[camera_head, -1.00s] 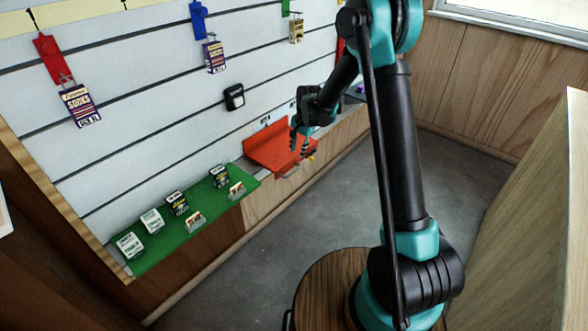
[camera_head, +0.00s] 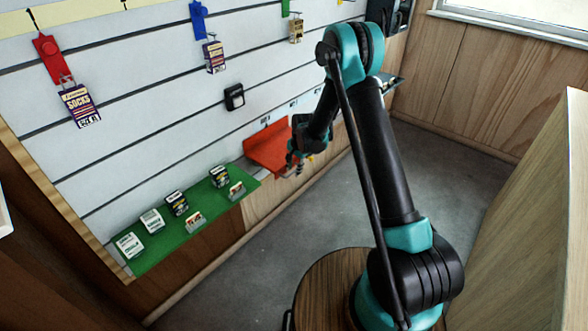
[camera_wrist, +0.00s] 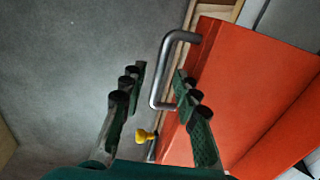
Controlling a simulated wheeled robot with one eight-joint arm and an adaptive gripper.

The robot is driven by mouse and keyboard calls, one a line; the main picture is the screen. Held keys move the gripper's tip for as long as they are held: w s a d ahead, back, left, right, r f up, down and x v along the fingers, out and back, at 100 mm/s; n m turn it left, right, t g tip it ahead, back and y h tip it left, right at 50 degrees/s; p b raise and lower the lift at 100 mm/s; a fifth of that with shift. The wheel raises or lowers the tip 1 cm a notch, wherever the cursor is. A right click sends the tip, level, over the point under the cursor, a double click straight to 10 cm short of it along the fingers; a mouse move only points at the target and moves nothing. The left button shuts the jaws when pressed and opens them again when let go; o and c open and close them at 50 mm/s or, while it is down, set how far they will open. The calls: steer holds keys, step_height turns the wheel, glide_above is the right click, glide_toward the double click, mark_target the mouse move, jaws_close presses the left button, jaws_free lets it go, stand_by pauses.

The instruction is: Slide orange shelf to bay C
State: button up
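The orange shelf (camera_head: 266,149) is mounted low on the slatted wall, just right of the green shelf. It also fills the right side of the wrist view (camera_wrist: 258,95). A bent grey metal handle (camera_wrist: 166,62) sticks out from its front edge. My gripper (camera_wrist: 159,69) is open, its two fingers apart with the handle between them, nearer the right finger; contact cannot be told. In the head view, my gripper (camera_head: 295,166) is at the shelf's front right side and my arm hides part of the wall behind it. Bay letters are not readable.
The green shelf (camera_head: 160,244) holds several small boxes and cards. A yellow knob (camera_wrist: 146,135) sits near the handle. Sock packs (camera_head: 80,104) hang from hooks on the wall. A black square item (camera_head: 234,97) is above the shelves. The grey floor in front is clear.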

jaws_close()
steer(key=shift+w+d, duration=0.1)
stand_by(0.3)
